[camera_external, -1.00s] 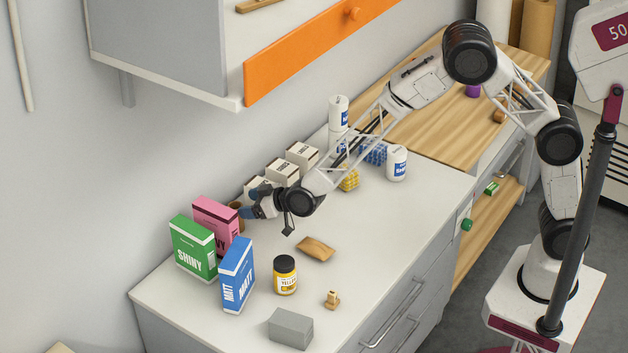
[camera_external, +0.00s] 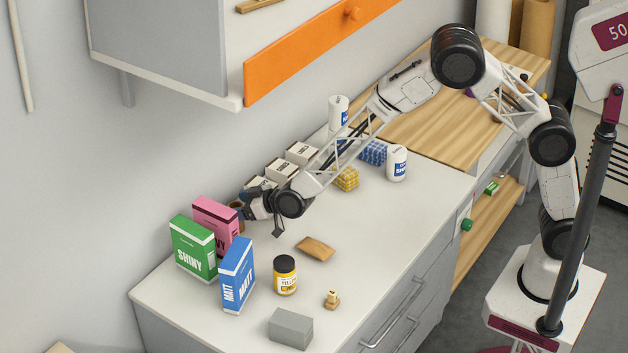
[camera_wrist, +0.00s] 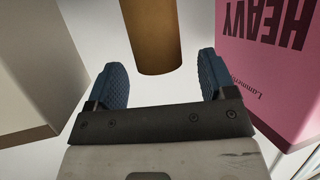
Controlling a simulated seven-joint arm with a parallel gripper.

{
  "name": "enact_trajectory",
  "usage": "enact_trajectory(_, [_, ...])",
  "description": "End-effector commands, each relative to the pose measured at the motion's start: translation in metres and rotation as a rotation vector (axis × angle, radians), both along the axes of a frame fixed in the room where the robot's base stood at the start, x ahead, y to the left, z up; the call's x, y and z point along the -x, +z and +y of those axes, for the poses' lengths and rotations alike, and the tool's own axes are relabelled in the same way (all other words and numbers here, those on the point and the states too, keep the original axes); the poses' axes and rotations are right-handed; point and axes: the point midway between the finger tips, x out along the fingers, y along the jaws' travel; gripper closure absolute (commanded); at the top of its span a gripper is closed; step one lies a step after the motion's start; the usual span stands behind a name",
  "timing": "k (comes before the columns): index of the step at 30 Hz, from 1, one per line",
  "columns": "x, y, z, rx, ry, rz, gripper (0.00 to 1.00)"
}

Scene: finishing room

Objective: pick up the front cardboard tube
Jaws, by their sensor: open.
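A brown cardboard tube (camera_wrist: 152,35) shows in the wrist view, just ahead of the gap between my fingertips. In the external view only a small part of the tube (camera_external: 237,206) shows behind my gripper, beside the pink box; the rest is hidden. My gripper (camera_wrist: 162,80) is open, with its two blue fingers on either side of the tube's near end and nothing clearly held between them. In the external view my gripper (camera_external: 248,203) is low over the counter near the wall. I cannot tell which tube is the front one.
The pink box (camera_wrist: 276,60) stands close to the right finger in the wrist view, and a pale box (camera_wrist: 25,70) stands on the left. Green (camera_external: 194,247) and blue (camera_external: 238,275) boxes, a yellow jar (camera_external: 285,276) and white cartons (camera_external: 283,170) stand nearby.

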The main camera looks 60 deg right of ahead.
Motion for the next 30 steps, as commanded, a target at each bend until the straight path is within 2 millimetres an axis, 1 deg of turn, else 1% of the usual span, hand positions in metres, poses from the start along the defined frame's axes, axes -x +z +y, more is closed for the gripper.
enact_trajectory(6, [-0.016,-0.007,0.005,0.000,0.000,-0.001,0.23])
enact_trajectory(10, [-0.021,-0.009,0.006,0.000,0.000,0.000,0.23])
enact_trajectory(29, [-0.022,-0.010,0.006,-0.001,0.000,0.000,0.23])
enact_trajectory(30, [-0.022,-0.010,0.006,-0.001,0.000,0.000,0.29])
